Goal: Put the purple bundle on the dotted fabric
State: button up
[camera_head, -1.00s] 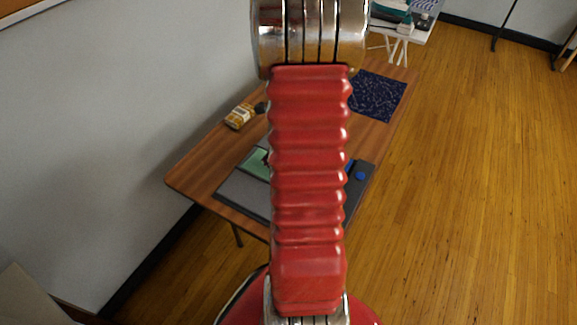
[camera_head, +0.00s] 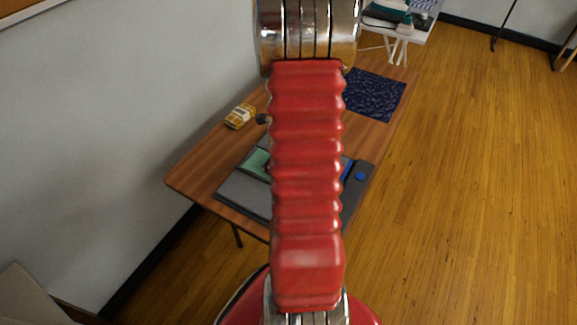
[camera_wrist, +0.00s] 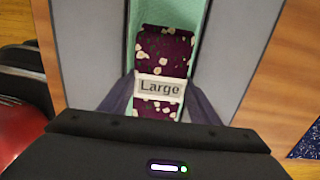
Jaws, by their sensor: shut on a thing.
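The purple bundle (camera_wrist: 164,52) fills the middle of the wrist view, dark purple with pale flowers and a band reading "Large" (camera_wrist: 159,88). My gripper (camera_wrist: 160,95) is shut on it, one finger at each side. The bundle lies over a pale green strip between grey panels; I cannot tell whether it touches them. My arm hides the gripper and bundle in the head view. A dark blue patterned fabric (camera_head: 374,95) lies flat at the table's far right; its corner also shows at the right edge of the wrist view (camera_wrist: 308,146).
The wooden table (camera_head: 203,163) holds a grey tray or board (camera_head: 245,193) with a green part (camera_head: 256,163) and a blue round piece (camera_head: 360,176). A yellow packet (camera_head: 240,116) lies near the wall. A white stand (camera_head: 407,34) with items is behind.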

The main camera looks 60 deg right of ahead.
jog(key=shift+s+a+f, duration=0.1)
jog(key=shift+a+f, duration=0.15)
jog(key=shift+f, duration=0.1)
jog(key=shift+a+f, duration=0.1)
jog(key=shift+f, duration=0.3)
jog(key=c, duration=0.4)
jog(key=o, duration=1.7)
jog(key=shift+c, duration=0.2)
jog(key=shift+r, duration=0.15)
notch_tip(320, 180, up, 13)
jog(key=shift+d+r, duration=0.15)
jog(key=shift+d, duration=0.05)
